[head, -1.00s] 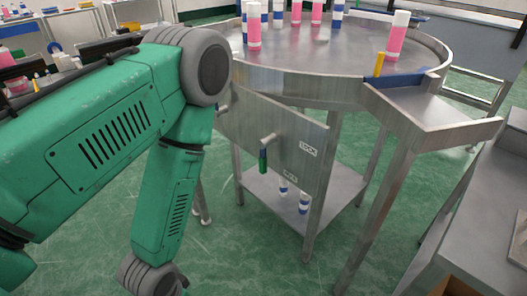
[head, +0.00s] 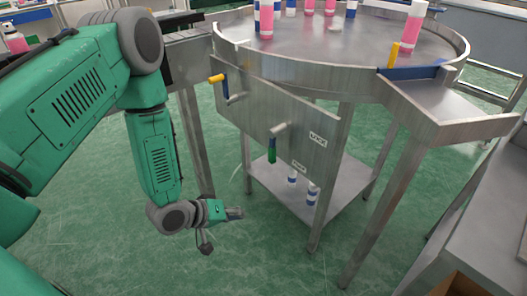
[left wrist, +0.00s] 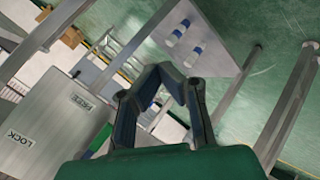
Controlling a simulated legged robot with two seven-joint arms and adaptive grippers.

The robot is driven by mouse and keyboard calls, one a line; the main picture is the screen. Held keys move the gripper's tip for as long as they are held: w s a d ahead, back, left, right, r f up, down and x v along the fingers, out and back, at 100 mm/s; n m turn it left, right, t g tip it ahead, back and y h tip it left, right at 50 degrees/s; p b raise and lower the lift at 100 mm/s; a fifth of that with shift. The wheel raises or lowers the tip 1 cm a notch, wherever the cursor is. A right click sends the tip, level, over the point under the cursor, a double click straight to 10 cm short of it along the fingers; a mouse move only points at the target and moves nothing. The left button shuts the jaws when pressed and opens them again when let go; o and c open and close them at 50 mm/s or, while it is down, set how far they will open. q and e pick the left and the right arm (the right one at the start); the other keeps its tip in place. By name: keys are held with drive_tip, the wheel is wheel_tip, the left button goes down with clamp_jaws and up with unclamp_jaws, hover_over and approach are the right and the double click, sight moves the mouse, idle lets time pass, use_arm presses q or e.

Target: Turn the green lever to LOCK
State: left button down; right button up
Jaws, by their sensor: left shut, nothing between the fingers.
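The green lever (head: 272,152) hangs straight down from a metal hub on the steel panel (head: 250,105) under the round table. A LOCK label (head: 317,139) is on the panel to its right, and a smaller label (head: 299,165) sits lower, near the panel's bottom edge. My left gripper (head: 236,213) is shut and empty, below and to the left of the lever, apart from it. In the left wrist view the LOCK label (left wrist: 20,138) is at lower left, and a green piece, likely the lever (left wrist: 100,141), is partly hidden behind my gripper (left wrist: 160,70).
A yellow-handled lever (head: 216,78) sticks out at the panel's upper left. The round steel table (head: 300,50) carries pink and blue-white cans. Two blue-white cans (head: 312,192) stand on the lower shelf (head: 335,200). Green floor lies open around my left gripper.

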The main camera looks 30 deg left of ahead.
use_arm(q)
drive_tip(key=w+a+r+n+t+h, duration=0.4)
drive_tip(key=w+a+r+t+h, duration=0.15)
drive_tip(key=w+a+r, duration=0.4)
drive_tip(key=w+d, duration=0.1)
drive_tip(key=d, duration=0.2)
drive_tip(key=w+d+r+b, duration=0.1)
drive_tip(key=w+d, duration=0.1)
drive_tip(key=d, duration=0.1)
drive_tip(key=w+d+r+b, duration=0.1)
drive_tip(key=d, duration=0.1)
drive_tip(key=shift+w+d, duration=0.3)
drive_tip(key=shift+d, duration=0.1)
drive_tip(key=shift+s+d, duration=0.1)
drive_tip(key=shift+d, duration=0.3)
drive_tip(key=shift+f+n, duration=0.1)
drive_tip(key=shift+n, duration=0.2)
drive_tip(key=shift+s+d, duration=0.15)
drive_tip(key=shift+d, duration=0.05)
